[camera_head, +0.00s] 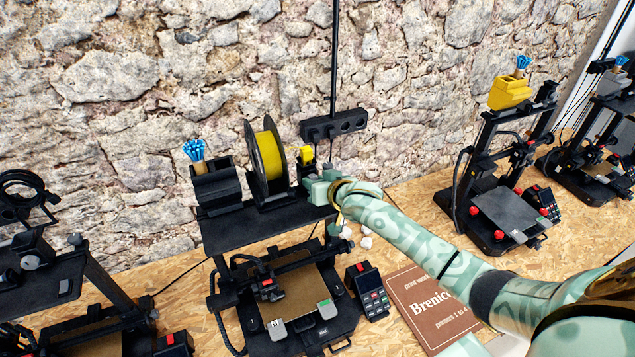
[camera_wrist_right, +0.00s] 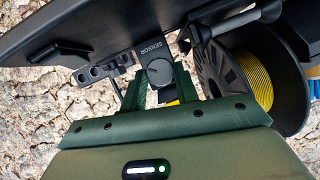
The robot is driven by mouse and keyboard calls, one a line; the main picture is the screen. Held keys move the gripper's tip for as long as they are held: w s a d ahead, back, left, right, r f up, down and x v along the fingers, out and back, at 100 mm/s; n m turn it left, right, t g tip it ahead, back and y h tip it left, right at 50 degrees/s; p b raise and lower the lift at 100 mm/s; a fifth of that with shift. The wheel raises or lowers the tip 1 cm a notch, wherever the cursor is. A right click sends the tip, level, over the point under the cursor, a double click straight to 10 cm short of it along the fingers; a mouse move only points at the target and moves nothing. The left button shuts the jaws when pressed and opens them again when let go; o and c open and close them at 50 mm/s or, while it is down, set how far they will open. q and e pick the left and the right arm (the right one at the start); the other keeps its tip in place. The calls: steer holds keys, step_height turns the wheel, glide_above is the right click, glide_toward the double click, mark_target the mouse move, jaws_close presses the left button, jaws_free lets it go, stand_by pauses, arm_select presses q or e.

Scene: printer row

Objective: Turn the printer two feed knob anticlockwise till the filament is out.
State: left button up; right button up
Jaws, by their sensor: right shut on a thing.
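My right gripper (camera_head: 317,186) is at the right end of the top shelf of the middle printer (camera_head: 228,232), beside the yellow filament spool (camera_head: 268,157). In the right wrist view the gripper (camera_wrist_right: 160,92) has its green fingers on either side of a round grey feed knob (camera_wrist_right: 159,71), under a block marked SENSOR, and is shut on it. The knob has a pale pointer mark. In the head view the gripper hides the knob. The black-flanged spool (camera_wrist_right: 258,82) shows right of the fingers. A bit of yellow shows between the fingers; I cannot tell whether it is filament. My left gripper is not in view.
A black holder with blue-tipped tools (camera_head: 196,152) stands left of the spool. Other printers stand left (camera_head: 70,268) and right (camera_head: 508,210). A stone wall is behind.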

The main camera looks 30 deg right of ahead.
steer(key=shift+a+n+h, duration=0.25)
steer(key=shift+n+h, duration=0.75)
steer(key=shift+n, duration=0.2)
steer(key=shift+a+n+h, duration=0.2)
steer(key=shift+n+h, duration=0.8)
steer(key=shift+n, duration=0.1)
steer(key=shift+a+f+n+h+b, duration=0.1)
steer(key=shift+f+n+h+b, duration=0.05)
steer(key=shift+n+h+b, duration=0.9)
steer(key=shift+n+h, duration=0.25)
steer(key=shift+n, duration=0.4)
steer(key=shift+a, duration=0.1)
steer(key=o, duration=1)
steer(key=shift+c, duration=0.2)
